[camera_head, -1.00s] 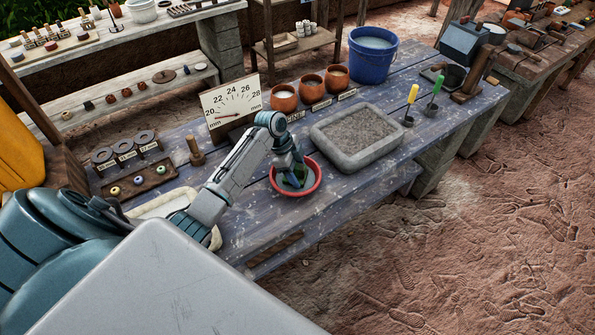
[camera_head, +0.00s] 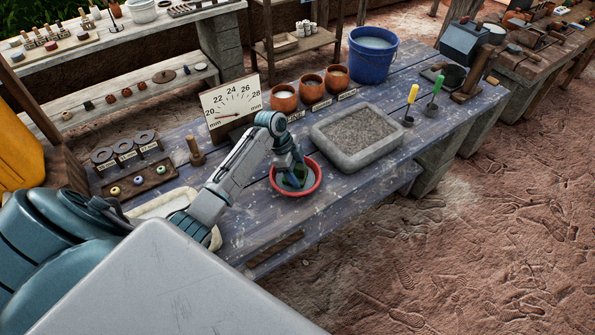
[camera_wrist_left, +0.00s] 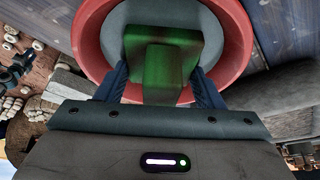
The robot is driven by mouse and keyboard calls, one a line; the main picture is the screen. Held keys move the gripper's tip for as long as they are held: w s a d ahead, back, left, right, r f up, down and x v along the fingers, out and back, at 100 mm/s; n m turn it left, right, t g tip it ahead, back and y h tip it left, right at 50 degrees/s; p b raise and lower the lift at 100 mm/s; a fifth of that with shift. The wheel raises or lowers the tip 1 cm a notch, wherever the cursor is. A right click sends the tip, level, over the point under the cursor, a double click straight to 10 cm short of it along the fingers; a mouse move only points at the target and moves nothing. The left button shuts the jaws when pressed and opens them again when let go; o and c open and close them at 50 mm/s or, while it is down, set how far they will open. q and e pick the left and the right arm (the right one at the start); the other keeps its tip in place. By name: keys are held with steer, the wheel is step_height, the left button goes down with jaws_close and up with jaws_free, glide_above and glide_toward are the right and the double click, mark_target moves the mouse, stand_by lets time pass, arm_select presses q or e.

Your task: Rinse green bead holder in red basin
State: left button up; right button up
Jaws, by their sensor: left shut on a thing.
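The red basin (camera_head: 317,183) stands on the blue-grey worktable, with greyish water inside. My left gripper (camera_head: 293,178) reaches down into the basin from above. It is shut on the green bead holder (camera_wrist_left: 172,50), a green block with a narrower grip part between the fingers. In the left wrist view the holder is over or in the water inside the red basin (camera_wrist_left: 88,40); how deep it sits I cannot tell. In the head view only a small part of the green holder shows, beside the fingers. My right gripper is not in view.
A grey stone tray (camera_head: 390,158) stands right of the basin. Behind are three brown pots (camera_head: 311,86), a dial board (camera_head: 231,106) and a blue bucket (camera_head: 372,55). A wooden peg (camera_head: 195,152) and a ring tray (camera_head: 139,181) stand to the left.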

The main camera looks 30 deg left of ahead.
arm_select(q)
step_height(320, 180, up, 8)
steer(key=p, duration=0.7)
steer(key=shift+r, duration=0.15)
stand_by(1.2)
